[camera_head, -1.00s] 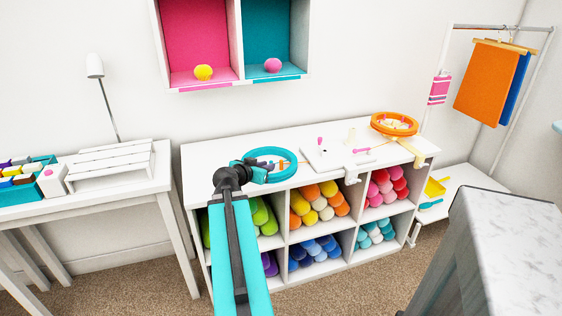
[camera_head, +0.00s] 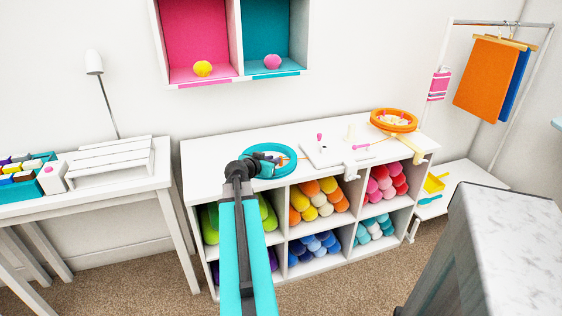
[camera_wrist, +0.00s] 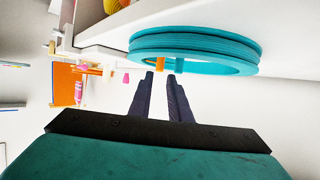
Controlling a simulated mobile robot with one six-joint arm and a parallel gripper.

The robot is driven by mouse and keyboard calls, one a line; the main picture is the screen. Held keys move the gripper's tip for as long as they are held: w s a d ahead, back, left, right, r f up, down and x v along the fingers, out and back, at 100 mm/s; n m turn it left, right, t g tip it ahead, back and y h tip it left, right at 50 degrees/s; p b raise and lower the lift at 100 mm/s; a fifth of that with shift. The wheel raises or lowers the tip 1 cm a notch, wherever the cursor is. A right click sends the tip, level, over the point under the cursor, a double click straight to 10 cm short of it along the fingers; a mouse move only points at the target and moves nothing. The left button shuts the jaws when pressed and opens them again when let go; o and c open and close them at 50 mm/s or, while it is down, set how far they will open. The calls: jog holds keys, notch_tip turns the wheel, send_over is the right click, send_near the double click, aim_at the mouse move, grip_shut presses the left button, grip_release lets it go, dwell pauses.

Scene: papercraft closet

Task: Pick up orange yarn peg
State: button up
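A small orange peg (camera_wrist: 160,64) shows in the wrist view inside the teal ring (camera_wrist: 195,46), just beyond and between my fingertips. My gripper (camera_wrist: 160,75) is open with a narrow gap, and I see no contact with the peg. In the head view the teal ring (camera_head: 287,152) lies on the white shelf top, and my gripper (camera_head: 272,170) reaches over its near left side. The peg is mostly hidden or too small to make out there.
A white board (camera_head: 340,152) with a pink peg (camera_head: 319,137) lies right of the ring. An orange ring (camera_head: 394,120) holding small things stands farther right. The white shelf top (camera_head: 215,165) is clear on the left. Coloured yarn rolls (camera_head: 318,203) fill the cubbies below.

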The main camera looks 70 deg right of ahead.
jog(key=shift+p+x, duration=0.6)
jog(key=shift+x, duration=1.95)
jog(key=shift+c, duration=0.2)
grip_shut()
